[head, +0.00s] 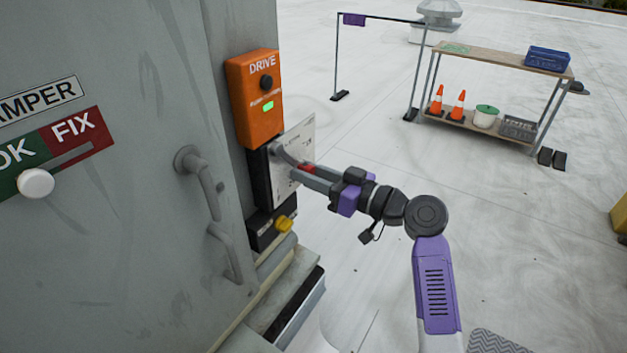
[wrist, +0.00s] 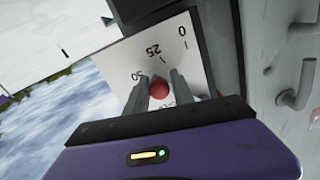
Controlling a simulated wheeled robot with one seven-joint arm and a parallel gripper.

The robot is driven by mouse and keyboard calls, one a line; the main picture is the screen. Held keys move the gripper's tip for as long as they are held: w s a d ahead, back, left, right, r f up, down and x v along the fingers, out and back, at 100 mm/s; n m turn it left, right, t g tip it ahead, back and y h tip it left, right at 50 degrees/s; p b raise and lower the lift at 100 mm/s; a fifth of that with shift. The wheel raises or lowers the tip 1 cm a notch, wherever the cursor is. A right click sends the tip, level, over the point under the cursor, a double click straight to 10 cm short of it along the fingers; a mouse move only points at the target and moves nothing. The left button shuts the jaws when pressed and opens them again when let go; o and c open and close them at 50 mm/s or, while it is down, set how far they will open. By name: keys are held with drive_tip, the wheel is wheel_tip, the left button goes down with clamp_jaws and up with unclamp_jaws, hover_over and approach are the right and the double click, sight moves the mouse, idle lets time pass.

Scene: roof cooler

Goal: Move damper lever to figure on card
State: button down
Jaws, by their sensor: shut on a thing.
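The damper lever's red knob (head: 307,168) is between the fingers of my gripper (head: 303,172), which is shut on it. The lever's grey arm (head: 284,154) runs from the knob across a white dial plate (head: 304,134) on the cabinet's side. In the wrist view the red knob (wrist: 159,89) sits between the two fingertips (wrist: 160,84). The dial plate (wrist: 203,77) there carries the figures 0, 25 and 50, seen upside down. The knob lies below 25 and 50 in that picture; I cannot tell the exact reading. I cannot make out a card bearing a figure.
An orange DRIVE box (head: 253,98) with a green light is above the dial. A door handle (head: 207,190) and a DAMPER sign with a white knob (head: 36,183) are at left. A bench (head: 503,58) stands beyond open roof.

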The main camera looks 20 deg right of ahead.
sight(277, 186)
drive_tip(key=a+m, duration=0.1)
drive_tip(key=s+f+m, duration=0.1)
drive_tip(key=m, duration=0.1)
drive_tip(key=shift+s+a, duration=0.2)
drive_tip(key=shift+a, duration=0.2)
drive_tip(key=shift+s+a+f+m+p, duration=0.15)
drive_tip(key=shift+s+a+m, duration=0.2)
drive_tip(key=shift+m, duration=0.4)
drive_tip(key=shift+s+a+r+m+p, duration=0.1)
drive_tip(key=shift+s+a+m, duration=0.15)
drive_tip(key=shift+a+m, duration=0.35)
drive_tip(key=shift+s+a+f+m+p, duration=0.15)
drive_tip(key=shift+s+a+m, duration=0.15)
drive_tip(key=shift+m, duration=0.55)
drive_tip(key=shift+r, duration=0.1)
drive_tip(key=c, duration=1.2)
unclamp_jaws()
drive_tip(key=shift+s, duration=0.15)
